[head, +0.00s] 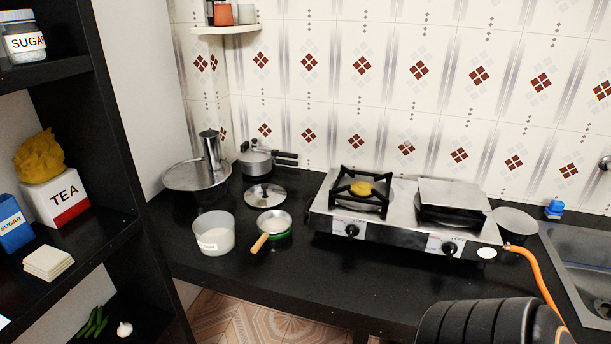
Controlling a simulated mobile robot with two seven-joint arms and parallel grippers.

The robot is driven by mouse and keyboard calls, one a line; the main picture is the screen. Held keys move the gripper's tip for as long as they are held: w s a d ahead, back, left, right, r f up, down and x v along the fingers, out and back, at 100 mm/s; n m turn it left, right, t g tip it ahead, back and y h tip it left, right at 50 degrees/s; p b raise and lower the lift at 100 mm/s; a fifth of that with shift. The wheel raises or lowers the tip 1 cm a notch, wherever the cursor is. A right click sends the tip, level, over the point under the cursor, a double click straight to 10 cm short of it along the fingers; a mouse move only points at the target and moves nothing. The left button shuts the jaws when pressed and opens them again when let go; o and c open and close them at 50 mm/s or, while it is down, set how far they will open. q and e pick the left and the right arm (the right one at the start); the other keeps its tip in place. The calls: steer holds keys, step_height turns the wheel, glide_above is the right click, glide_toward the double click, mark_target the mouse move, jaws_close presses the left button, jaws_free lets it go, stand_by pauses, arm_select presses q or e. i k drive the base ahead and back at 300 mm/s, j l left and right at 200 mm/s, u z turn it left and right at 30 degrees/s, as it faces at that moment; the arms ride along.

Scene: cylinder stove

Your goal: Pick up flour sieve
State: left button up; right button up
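A wide, shallow round item with a thin rim and grey face (181,179), which looks like the flour sieve, lies on the black counter at the back left. A tall metal cylinder (211,152) stands at its back right edge and hides part of it. I cannot tell whether the cylinder stands on it or behind it. A smaller round grey item (515,221) is right of the stove; its kind is unclear. Neither of my grippers shows. A black ribbed part at the bottom right looks like my own arm.
A two-burner stove (385,228) with an orange hose (535,275) fills the middle right. A white labelled tub (213,235), wooden-handled round item (274,222), lid (265,195) and pot (256,162) crowd the left. Dark shelves (70,240) border the left; a sink (585,265) lies right.

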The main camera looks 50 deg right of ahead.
mark_target(274, 224)
steer(key=z, duration=1.45)
